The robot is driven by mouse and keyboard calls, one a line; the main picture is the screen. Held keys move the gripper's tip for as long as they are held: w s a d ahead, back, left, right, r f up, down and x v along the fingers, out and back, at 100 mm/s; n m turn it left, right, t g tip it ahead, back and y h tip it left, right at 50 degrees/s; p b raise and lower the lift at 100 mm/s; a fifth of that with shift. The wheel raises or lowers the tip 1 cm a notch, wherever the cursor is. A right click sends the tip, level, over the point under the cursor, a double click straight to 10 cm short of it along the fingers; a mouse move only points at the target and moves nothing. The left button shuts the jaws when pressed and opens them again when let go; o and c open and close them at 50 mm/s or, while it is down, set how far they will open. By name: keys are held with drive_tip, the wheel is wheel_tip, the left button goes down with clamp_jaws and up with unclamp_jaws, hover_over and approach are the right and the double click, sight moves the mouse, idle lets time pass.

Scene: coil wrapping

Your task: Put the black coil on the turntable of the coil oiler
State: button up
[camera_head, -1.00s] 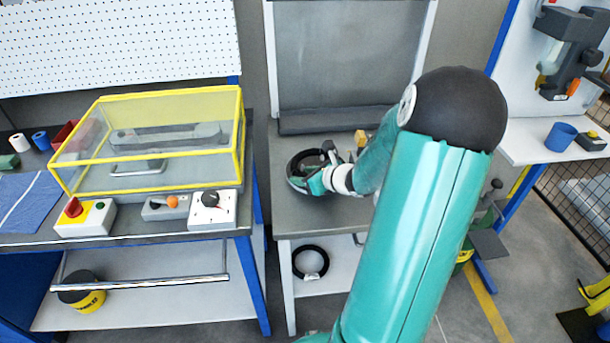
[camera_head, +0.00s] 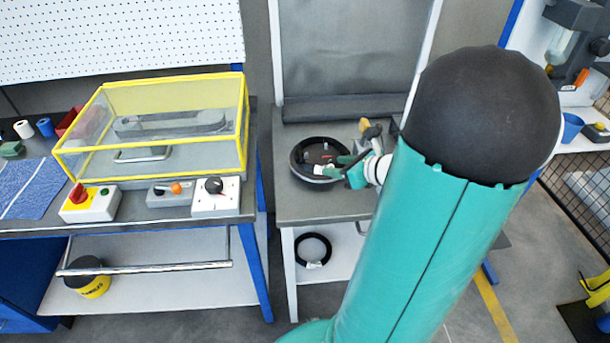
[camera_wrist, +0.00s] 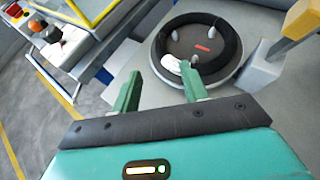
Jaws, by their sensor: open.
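The black coil (camera_wrist: 233,50) lies on the round turntable (camera_wrist: 160,75), as a dark ring around several short pegs. A white tag (camera_wrist: 172,64) shows on its near side. In the head view the coil and the turntable (camera_head: 318,182) are on the grey bench to the left of my gripper (camera_head: 345,172). In the wrist view my gripper (camera_wrist: 160,84) is open, with its green fingers apart and nothing between them. The fingertips are at the near edge of the turntable, close to the tag. I cannot tell whether they touch anything.
Another black coil (camera_head: 313,250) is on the shelf below. A yellow-framed clear cover (camera_head: 150,125) and control boxes (camera_head: 215,197) stand on the left bench. A yellowish block (camera_wrist: 305,20) stands beside the turntable. A grey panel (camera_head: 350,55) rises behind.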

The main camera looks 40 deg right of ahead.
drive_tip(key=w+a+r+n+g+y, duration=0.1)
drive_tip(key=a+r+n+g+y, duration=0.15)
drive_tip(key=a+n, duration=0.65)
drive_tip(key=w+a+r+n+g+y, duration=0.1)
drive_tip(key=a+r+n+g, duration=0.2)
drive_tip(key=a+n, duration=0.55)
drive_tip(key=s+a+r+n+h, duration=0.2)
drive_tip(key=s+a+r+n, duration=0.1)
drive_tip(key=a+n, duration=0.4)
drive_tip(key=s+a+r+n+g+h, duration=0.1)
drive_tip(key=s+a+r+n, duration=0.3)
drive_tip(key=n, duration=0.6)
drive_tip(key=s+a+h, duration=0.1)
drive_tip(key=s+a, duration=0.1)
drive_tip(key=a, duration=0.1)
drive_tip(key=shift+s+h, duration=0.2)
drive_tip(key=shift+h, duration=0.15)
